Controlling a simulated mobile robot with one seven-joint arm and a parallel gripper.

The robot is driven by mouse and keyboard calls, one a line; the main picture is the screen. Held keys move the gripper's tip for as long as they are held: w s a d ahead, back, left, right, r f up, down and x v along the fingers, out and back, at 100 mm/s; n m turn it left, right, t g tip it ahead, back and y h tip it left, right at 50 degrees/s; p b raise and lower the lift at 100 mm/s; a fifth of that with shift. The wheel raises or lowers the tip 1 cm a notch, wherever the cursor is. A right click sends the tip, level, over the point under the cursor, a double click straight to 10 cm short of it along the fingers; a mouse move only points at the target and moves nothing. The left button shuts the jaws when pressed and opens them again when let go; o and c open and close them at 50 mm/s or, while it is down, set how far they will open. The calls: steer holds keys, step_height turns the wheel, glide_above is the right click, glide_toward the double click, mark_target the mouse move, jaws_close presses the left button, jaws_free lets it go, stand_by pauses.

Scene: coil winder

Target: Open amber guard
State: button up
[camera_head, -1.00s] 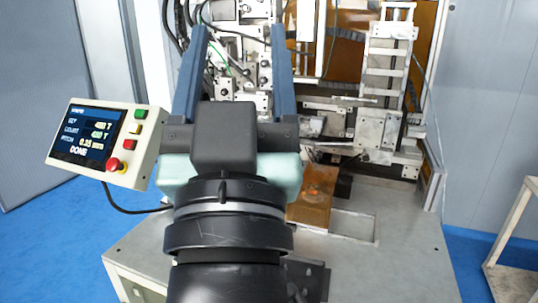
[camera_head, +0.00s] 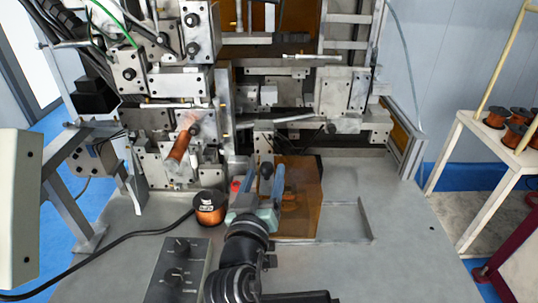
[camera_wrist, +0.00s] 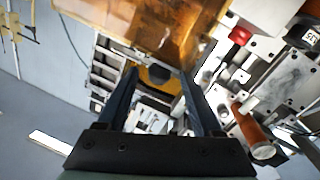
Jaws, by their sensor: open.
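The amber guard (camera_head: 305,200) is a see-through orange-brown panel on the machine's bed, just right of my gripper. In the wrist view a large amber panel (camera_wrist: 145,28) spans the top, beyond the fingertips. My gripper (camera_head: 266,168) points away toward the machine, its blue fingers apart beside the guard's left edge. In the wrist view the open fingers (camera_wrist: 160,74) have a dark rounded part between or beyond their tips. I cannot tell whether it is the guard's handle or whether the fingers touch it.
A copper spool (camera_head: 210,207) stands left of my gripper, near a red button (camera_head: 235,186). Another copper spool (camera_head: 178,147) is mounted on the machine. A knobbed box (camera_head: 178,268) sits front left. A side table (camera_head: 478,128) with several spools stands right. The bed's front right is clear.

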mark_target(269, 159)
steer(key=shift+w+d+p, duration=0.1)
steer(key=shift+w+d, duration=0.05)
steer(key=shift+w, duration=0.85)
steer(key=shift+w+d+p, duration=0.1)
steer(key=shift+w+d, duration=0.1)
steer(key=shift+w, duration=0.75)
steer(key=shift+w+d+p, duration=0.1)
steer(key=shift+w+d, duration=0.05)
steer(key=shift+w, duration=0.85)
jaws_close()
